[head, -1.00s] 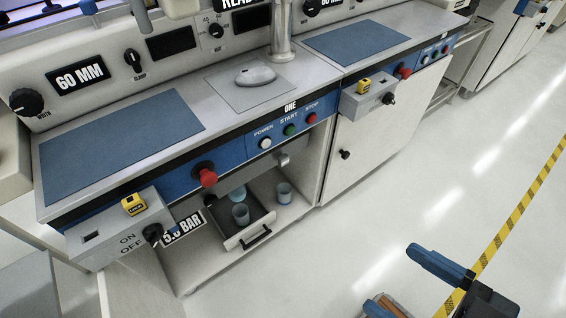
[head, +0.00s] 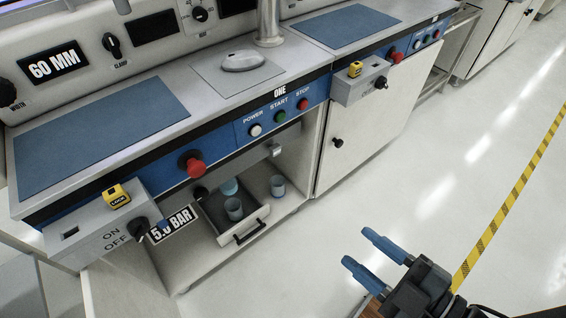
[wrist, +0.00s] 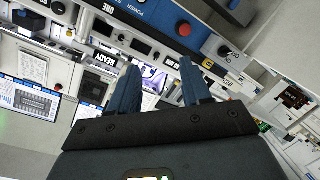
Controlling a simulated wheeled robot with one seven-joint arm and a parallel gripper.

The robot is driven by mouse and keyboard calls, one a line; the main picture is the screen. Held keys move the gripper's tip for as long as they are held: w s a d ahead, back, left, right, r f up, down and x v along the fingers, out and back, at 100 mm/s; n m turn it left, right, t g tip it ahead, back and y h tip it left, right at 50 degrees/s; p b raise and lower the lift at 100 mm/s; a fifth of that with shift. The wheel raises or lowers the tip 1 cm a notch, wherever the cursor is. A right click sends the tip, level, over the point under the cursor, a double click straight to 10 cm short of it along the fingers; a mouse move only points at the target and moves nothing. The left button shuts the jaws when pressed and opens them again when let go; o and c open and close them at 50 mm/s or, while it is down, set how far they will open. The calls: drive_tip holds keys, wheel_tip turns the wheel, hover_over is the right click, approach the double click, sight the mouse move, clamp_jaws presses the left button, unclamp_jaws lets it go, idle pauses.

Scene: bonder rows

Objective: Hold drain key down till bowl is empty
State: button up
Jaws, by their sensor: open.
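My gripper (head: 358,249) is open and empty, with two blue fingers apart, over the floor at the lower right of the head view. Its fingers also show in the wrist view (wrist: 160,67), with nothing between them. A pale blue bowl-like part (head: 229,187) shows in the open bay under the bench, partly hidden behind a cup. A black knob-like part (head: 200,193) is left of it, beside the "5.0 BAR" sign (head: 172,225). I cannot make out the drain key or any liquid level. My gripper is well right of the bay, touching nothing.
A red stop knob (head: 195,166) and a grey switch box (head: 85,229) jut from the bench front. The floor between bench and yellow-black tape (head: 508,184) is clear.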

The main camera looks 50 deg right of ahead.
drive_tip(key=w+d+f+n+b, duration=0.1)
drive_tip(key=w+f+n, duration=0.1)
drive_tip(key=f, duration=0.1)
drive_tip(key=w+d+f+n+b, duration=0.1)
drive_tip(key=w+f+n, duration=0.1)
drive_tip(key=w+d+f+n+t+b, duration=0.1)
drive_tip(key=w+f+n, duration=0.1)
drive_tip(key=f+n, duration=0.1)
drive_tip(key=shift+f+h, duration=0.3)
drive_tip(key=shift+f, duration=0.05)
drive_tip(key=c, duration=0.4)
drive_tip(key=w+d+f+n+b, duration=0.1)
drive_tip(key=w+f+n, duration=0.1)
drive_tip(key=w+d+f+n+b, duration=0.1)
drive_tip(key=w+f+n, duration=0.1)
drive_tip(key=w+d+f+n+b, duration=0.1)
drive_tip(key=w+d+f+n, duration=0.1)
drive_tip(key=n, duration=0.1)
drive_tip(key=shift+f, duration=0.3)
clamp_jaws()
drive_tip(key=w+d+f+n+b, duration=0.5)
drive_tip(key=w+d+f+n, duration=0.4)
drive_tip(key=n, duration=0.4)
drive_tip(key=shift+w+d+f+b, duration=0.4)
drive_tip(key=shift+w+d, duration=0.4)
drive_tip(key=shift+w, duration=0.15)
